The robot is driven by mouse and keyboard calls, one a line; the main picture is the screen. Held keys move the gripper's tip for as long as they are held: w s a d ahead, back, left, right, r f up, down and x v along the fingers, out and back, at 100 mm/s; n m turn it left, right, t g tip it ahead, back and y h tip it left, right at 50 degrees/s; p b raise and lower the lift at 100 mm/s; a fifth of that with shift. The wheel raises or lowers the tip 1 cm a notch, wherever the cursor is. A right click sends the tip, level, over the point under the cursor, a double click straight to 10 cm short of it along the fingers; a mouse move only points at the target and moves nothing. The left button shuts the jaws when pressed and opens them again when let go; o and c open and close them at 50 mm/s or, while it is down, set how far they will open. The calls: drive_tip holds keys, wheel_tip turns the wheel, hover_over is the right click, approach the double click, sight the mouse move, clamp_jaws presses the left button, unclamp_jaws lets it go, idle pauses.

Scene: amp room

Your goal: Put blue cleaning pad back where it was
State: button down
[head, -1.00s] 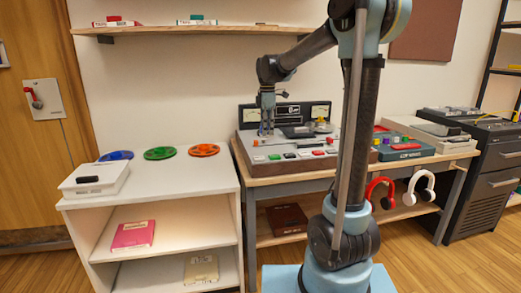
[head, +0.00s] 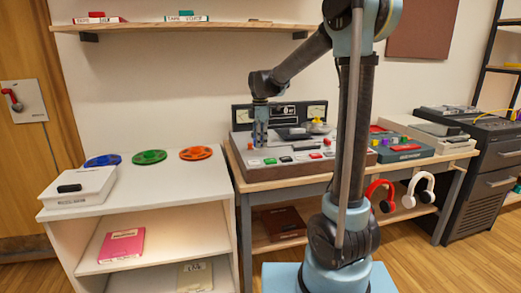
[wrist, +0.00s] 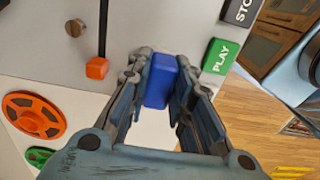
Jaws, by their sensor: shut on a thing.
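The blue cleaning pad (wrist: 162,82) is a small blue block between my fingertips in the wrist view. My gripper (wrist: 160,85) is shut on it. In the head view my gripper (head: 261,143) points down over the left part of the grey tape machine (head: 240,143), and the pad cannot be made out there. The wrist view shows the machine's pale top panel (wrist: 150,22) behind the pad, with an orange slider knob (wrist: 97,68) to the left and a green PLAY button (wrist: 221,56) to the right. Whether the pad touches the panel, I cannot tell.
A white shelf unit (head: 190,190) on the left holds a white box (head: 78,188) and blue, green and orange reels (head: 196,153). Headphones (head: 418,188) hang below.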

drive_tip(key=shift+f, duration=1.65)
drive_tip(key=c, duration=1.4)
unclamp_jaws()
